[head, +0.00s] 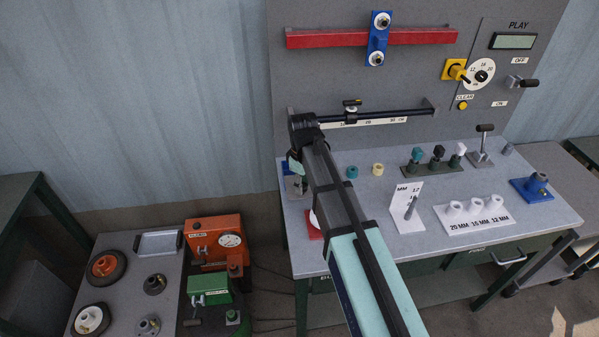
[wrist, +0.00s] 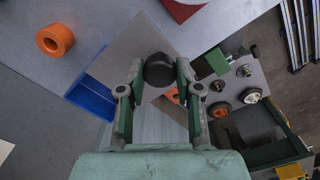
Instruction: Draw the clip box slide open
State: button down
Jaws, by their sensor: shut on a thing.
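The clip box (wrist: 91,97) shows as a blue body in the wrist view, with a flat grey slide (wrist: 135,42) over it. A blue strip of the box lies uncovered along the slide's lower left edge. My gripper (wrist: 160,82) is shut on the dark round knob (wrist: 159,68) at the slide's lower right. In the head view my gripper (head: 296,168) is at the bench's left edge. A bit of the blue box (head: 287,168) shows beside it there; my arm hides much of this area.
An orange ring (wrist: 55,40) lies on the bench left of the box. A red-based object (wrist: 187,9) stands beyond the slide. Right of my arm are a white card (head: 407,207) and a row of levers (head: 434,164). A lower cart (head: 125,270) stands to the left.

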jog(key=shift+s+d+f, duration=0.1)
jog(key=shift+s, duration=0.2)
jog(key=c, duration=0.8)
grip_release()
jog(key=shift+w+r, duration=0.1)
jog(key=shift+r, duration=0.4)
notch_tip(320, 180, up, 11)
jog(key=shift+r, duration=0.1)
